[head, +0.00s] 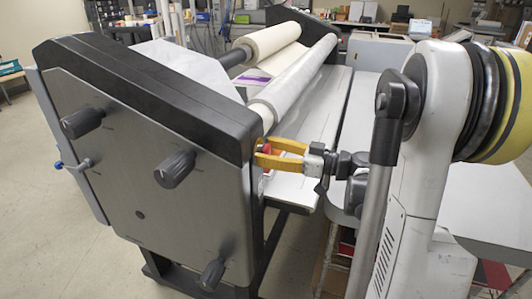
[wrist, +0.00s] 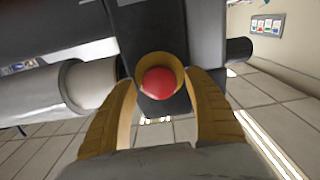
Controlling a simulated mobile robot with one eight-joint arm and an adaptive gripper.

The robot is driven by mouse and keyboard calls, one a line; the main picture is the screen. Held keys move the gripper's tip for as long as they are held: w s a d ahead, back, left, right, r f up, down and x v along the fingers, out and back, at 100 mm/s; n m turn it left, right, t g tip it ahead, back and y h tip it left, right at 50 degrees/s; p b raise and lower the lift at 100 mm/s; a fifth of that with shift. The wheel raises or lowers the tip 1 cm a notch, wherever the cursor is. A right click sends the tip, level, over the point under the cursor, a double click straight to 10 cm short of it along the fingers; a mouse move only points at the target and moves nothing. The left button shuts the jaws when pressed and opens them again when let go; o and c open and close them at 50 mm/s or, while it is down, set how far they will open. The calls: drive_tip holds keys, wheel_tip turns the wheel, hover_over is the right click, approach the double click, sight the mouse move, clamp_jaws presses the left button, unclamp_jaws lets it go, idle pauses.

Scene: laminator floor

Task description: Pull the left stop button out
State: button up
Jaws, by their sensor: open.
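The stop button (wrist: 159,83) is a round red knob in a yellow collar on a dark block of the laminator, centred in the wrist view. In the head view a bit of red (head: 266,148) shows between the fingertips at the laminator's near side panel edge; most of the button is hidden there. My gripper (head: 262,152) is open, its yellow fingers pointing left at the panel edge. In the wrist view my gripper (wrist: 162,82) has one finger on each side of the button. I cannot tell whether the fingertips touch the collar.
The laminator's grey side panel (head: 140,180) carries several black knobs (head: 175,169). Its rollers (head: 295,80) and flat bed (head: 310,115) lie behind my gripper. A pale roller (wrist: 80,85) is left of the button in the wrist view. Open floor (head: 50,240) lies at left.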

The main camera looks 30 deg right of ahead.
drive_tip(key=shift+c, duration=0.5)
clamp_jaws()
drive_tip(key=shift+s+d, duration=0.4)
drive_tip(key=shift+s, duration=0.1)
drive_tip(key=shift+o, duration=0.5)
unclamp_jaws()
drive_tip(key=v, duration=1.2)
drive_tip(key=shift+d, duration=0.1)
